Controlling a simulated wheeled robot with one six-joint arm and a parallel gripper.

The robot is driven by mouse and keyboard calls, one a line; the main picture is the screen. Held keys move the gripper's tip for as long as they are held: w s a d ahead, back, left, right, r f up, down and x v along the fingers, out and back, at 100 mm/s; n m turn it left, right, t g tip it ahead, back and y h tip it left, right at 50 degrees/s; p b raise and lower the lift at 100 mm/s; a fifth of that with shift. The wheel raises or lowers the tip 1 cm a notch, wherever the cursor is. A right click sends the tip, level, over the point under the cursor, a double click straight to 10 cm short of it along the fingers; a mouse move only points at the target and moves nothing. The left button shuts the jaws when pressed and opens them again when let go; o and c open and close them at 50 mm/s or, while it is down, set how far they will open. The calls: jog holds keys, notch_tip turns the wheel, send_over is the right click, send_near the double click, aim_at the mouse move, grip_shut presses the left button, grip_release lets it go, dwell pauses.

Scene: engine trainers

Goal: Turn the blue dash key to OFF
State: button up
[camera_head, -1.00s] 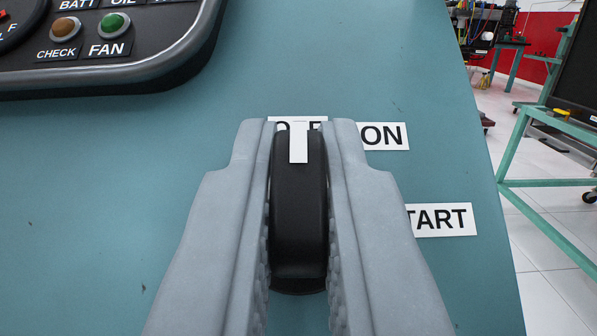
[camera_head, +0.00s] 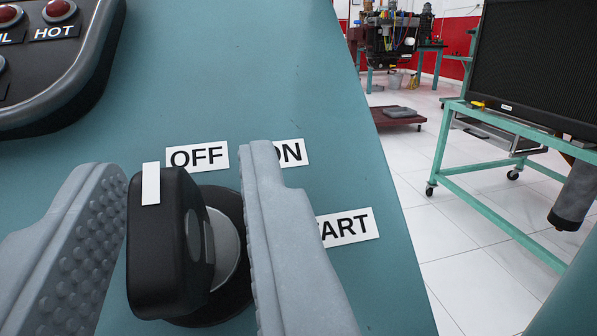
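The dash key (camera_head: 160,255) is a black knob with a white pointer mark on its top end, mounted on a blue-green panel (camera_head: 240,80). It stands on a round black base with a silver collar. The pointer end is just below and left of the OFF label (camera_head: 197,157). The ON label (camera_head: 292,153) and START label (camera_head: 348,227) are partly hidden by my right finger. My gripper (camera_head: 178,166) is open, with the knob between its fingers. The left finger is close beside the knob; I cannot tell whether it touches. The right finger is clear of the knob's handle.
A dark gauge cluster (camera_head: 60,90) with a raised grey rim and a HOT lamp is at upper left. The panel's right edge (camera_head: 375,125) drops to a white tiled floor. A green cart (camera_head: 470,185) with a black screen stands beyond.

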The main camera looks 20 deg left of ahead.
jog(key=v, duration=1.7)
jog(key=shift+s, duration=0.2)
jog(key=shift+d+f, duration=0.1)
